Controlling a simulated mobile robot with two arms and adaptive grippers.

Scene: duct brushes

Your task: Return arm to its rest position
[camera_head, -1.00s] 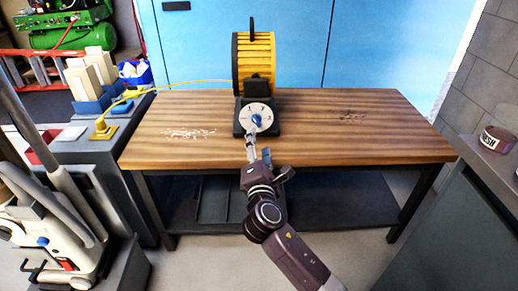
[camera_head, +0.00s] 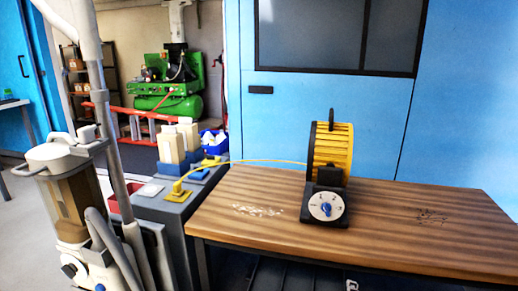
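Neither gripper shows in the head view now, and no arm can be made out for certain. The yellow and black drum-shaped machine (camera_head: 333,150) stands upright on the wooden table (camera_head: 400,235). Its round white dial (camera_head: 326,206) with a blue knob (camera_head: 326,209) faces me, and nothing touches it. A yellow cable (camera_head: 250,162) runs from the machine left to a yellow plug block (camera_head: 178,191).
A grey side bench (camera_head: 160,209) with white bottles (camera_head: 171,145) and a blue bin (camera_head: 214,142) adjoins the table's left. A vacuum-like machine (camera_head: 75,200) stands at front left. Light debris (camera_head: 257,210) and dark debris (camera_head: 432,215) lie on the table. Blue cabinets (camera_head: 285,110) stand behind.

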